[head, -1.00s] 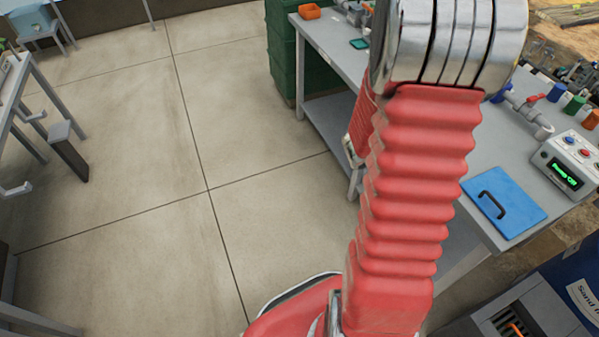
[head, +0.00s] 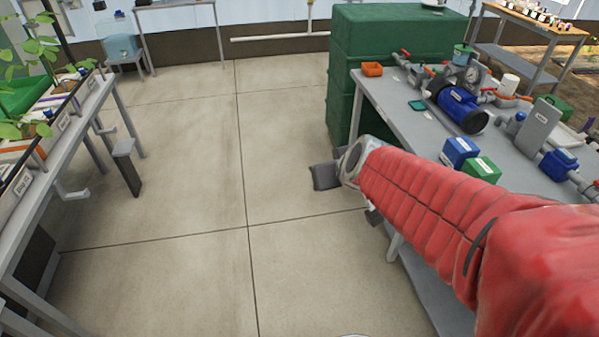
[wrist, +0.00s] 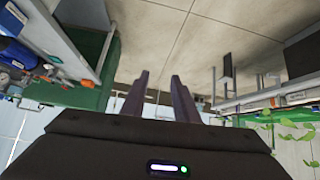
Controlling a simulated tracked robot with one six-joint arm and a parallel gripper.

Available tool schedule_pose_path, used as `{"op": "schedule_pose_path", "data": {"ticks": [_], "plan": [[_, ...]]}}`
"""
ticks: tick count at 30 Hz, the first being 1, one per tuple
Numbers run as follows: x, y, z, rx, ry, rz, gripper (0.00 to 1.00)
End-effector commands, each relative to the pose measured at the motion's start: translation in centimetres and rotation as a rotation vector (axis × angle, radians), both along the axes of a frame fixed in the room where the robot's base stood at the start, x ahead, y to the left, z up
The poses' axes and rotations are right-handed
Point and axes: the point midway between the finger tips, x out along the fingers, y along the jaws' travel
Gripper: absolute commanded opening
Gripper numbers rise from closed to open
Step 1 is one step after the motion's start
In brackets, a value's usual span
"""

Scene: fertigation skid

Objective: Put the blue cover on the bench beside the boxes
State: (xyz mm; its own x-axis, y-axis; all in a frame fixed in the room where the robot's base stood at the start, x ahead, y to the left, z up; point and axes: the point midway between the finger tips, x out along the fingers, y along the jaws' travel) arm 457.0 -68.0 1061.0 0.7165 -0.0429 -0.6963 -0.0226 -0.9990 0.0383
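The blue cover is not visible in either current view. A blue box (head: 459,151) and a green box (head: 479,169) sit side by side on the grey bench (head: 412,128), just beyond my red-sleeved arm. My arm reaches from the lower right across the bench's near part, hiding some of its top. My gripper (head: 326,176) is out past the bench's left edge, over the floor, left of the boxes. In the wrist view my gripper (wrist: 160,86) has its two fingers apart with nothing between them.
A blue pump (head: 461,107) with pipes and valves occupies the bench beyond the boxes. A tall green cabinet (head: 385,50) stands behind. A plant bench (head: 75,130) is left; floor between is open.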

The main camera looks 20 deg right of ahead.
Motion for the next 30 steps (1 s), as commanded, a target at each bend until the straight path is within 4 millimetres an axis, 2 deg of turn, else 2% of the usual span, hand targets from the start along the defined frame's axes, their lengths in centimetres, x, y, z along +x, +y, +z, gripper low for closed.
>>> {"op": "schedule_pose_path", "data": {"ticks": [1,6,11,16,21,30], "plan": [[-1.1,1.5,0.6,0.016,0.016,0.026,0.28],[-5.4,5.0,1.5,0.055,0.105,0.073,0.28],[-10.1,6.7,2.1,0.063,0.198,0.075,0.28],[-14.3,7.0,2.3,0.049,0.277,0.042,0.28],[-15.9,6.8,2.3,0.041,0.308,0.017,0.28],[-15.9,6.8,2.3,0.041,0.309,0.016,0.28]]}}
